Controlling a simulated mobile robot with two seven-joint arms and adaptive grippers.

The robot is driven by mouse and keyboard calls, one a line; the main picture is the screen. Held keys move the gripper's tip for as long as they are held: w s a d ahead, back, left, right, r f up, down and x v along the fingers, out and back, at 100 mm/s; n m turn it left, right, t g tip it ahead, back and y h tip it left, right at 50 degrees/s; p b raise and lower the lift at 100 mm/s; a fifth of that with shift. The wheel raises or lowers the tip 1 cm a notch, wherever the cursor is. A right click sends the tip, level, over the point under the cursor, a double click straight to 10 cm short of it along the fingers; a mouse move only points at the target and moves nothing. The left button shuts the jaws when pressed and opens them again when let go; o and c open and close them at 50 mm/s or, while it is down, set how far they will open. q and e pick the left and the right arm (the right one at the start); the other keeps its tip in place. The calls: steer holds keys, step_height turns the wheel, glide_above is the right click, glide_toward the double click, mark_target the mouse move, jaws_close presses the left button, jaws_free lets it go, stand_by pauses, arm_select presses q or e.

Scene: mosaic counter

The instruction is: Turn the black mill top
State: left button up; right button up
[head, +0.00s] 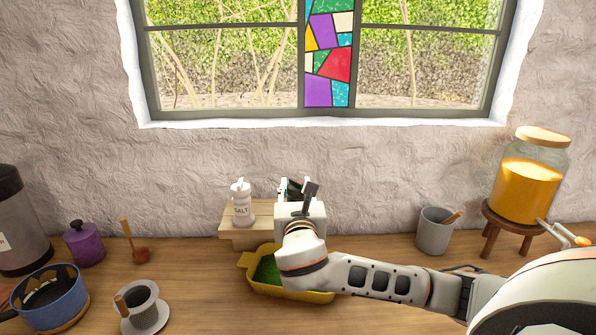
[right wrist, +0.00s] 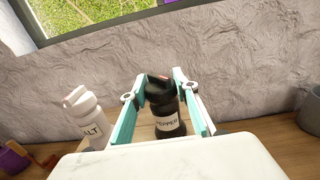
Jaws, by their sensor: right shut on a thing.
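The black mill, labelled PEPPER (right wrist: 168,122), stands upright between the fingers of my right gripper (right wrist: 160,84) in the right wrist view. The fingers are shut on its black top (right wrist: 158,92), one on each side. In the head view my right gripper (head: 293,187) reaches over the wooden stand (head: 240,232) by the wall, and my own wrist hides most of the mill. The white salt mill (head: 241,207) stands on the same stand to the left, apart from the gripper; it also shows in the right wrist view (right wrist: 84,118). My left gripper is not in view.
A yellow dish (head: 306,295) with green inside lies under my right forearm. A grey cup (head: 434,232) and a jar (head: 529,185) on a stool stand to the right. A purple pot (head: 83,246), blue bowl (head: 48,298) and cup (head: 146,312) stand to the left.

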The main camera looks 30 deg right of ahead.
steer(key=shift+a+m+g+h+p, duration=0.1)
steer(key=shift+m+g+h+p, duration=0.4)
steer(key=shift+h, duration=0.1)
steer(key=shift+m+g+h+p, duration=0.3)
steer(key=shift+m+g+h, duration=0.1)
steer(key=shift+h, duration=0.1)
steer(key=shift+m+g+h+p, duration=0.35)
steer(key=shift+m+g+h, duration=0.45)
steer(key=shift+h, duration=0.2)
steer(key=shift+m+g+h, duration=0.4)
steer(key=shift+f+m+g+h, duration=0.1)
steer(key=shift+m+g+h, duration=0.3)
steer(key=shift+g, duration=0.1)
steer(key=shift+m+g+h, duration=0.8)
steer(key=shift+m+g, duration=0.3)
steer(key=shift+g, duration=0.4)
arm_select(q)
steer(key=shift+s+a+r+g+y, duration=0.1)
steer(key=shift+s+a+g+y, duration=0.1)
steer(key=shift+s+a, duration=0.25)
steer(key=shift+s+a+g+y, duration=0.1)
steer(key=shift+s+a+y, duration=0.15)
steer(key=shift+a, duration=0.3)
arm_select(e)
steer(key=shift+g, duration=0.3)
steer(key=shift+m+g+h, duration=0.3)
steer(key=shift+m, duration=0.1)
